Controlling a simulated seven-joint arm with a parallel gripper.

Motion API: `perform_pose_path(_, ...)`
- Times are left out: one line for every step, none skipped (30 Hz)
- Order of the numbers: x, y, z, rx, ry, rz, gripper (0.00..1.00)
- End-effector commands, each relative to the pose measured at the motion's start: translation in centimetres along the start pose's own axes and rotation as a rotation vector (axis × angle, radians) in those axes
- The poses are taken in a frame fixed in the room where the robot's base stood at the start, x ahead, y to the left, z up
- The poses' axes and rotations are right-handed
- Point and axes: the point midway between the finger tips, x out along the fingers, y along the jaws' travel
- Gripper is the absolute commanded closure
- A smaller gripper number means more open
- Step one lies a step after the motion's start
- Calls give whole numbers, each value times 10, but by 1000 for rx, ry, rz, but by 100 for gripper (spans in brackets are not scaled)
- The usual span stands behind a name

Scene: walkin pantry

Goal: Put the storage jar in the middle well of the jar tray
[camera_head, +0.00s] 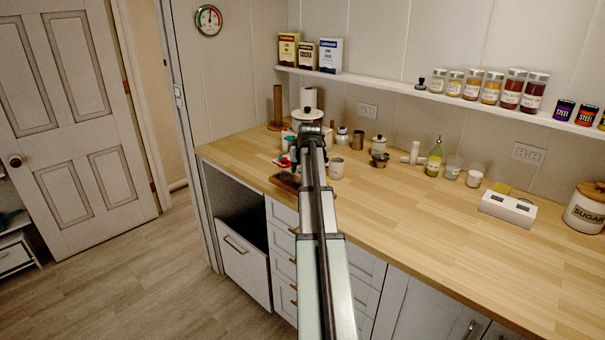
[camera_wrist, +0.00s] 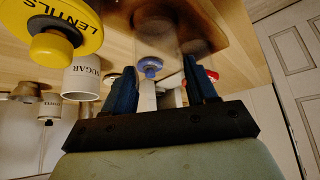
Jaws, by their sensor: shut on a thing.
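My gripper (camera_wrist: 159,64) shows in the wrist view with two dark blue fingers. It is shut on a see-through object between them, which looks like the clear storage jar (camera_wrist: 168,48); its outline is faint. In the head view my gripper (camera_head: 311,131) is over the left part of the counter, and my arm hides what it holds. A brown wooden tray (camera_head: 285,183), apparently the jar tray, lies near the counter's front edge, partly behind my arm. It also shows at the top of the wrist view (camera_wrist: 213,18). I cannot tell its wells apart.
A yellow LENTILS container (camera_wrist: 75,40) and a white SUGAR container (camera_wrist: 82,78) stand close by in the wrist view.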

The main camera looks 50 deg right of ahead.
Motion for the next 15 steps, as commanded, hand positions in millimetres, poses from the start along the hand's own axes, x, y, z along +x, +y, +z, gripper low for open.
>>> perform_pose_path(6,0,4,0,0,0,99)
perform_pose_path(9,0,7,0,0,0,99)
perform_pose_path(14,0,10,0,-1,0,99)
perform_pose_path(16,0,11,0,-1,0,99)
perform_pose_path(18,0,12,0,-1,0,99)
perform_pose_path(19,0,13,0,0,0,99)
perform_pose_path(20,0,13,0,1,0,99)
perform_pose_path(20,0,13,0,1,0,99)
perform_pose_path(19,0,12,0,1,0,99)
perform_pose_path(19,0,12,0,1,0,99)
perform_pose_path(19,0,12,0,1,0,99)
perform_pose_path(19,0,12,0,1,0,99)
perform_pose_path(19,0,12,0,1,0,99)
perform_pose_path(20,0,13,0,1,0,99)
perform_pose_path(20,0,13,0,1,0,99)
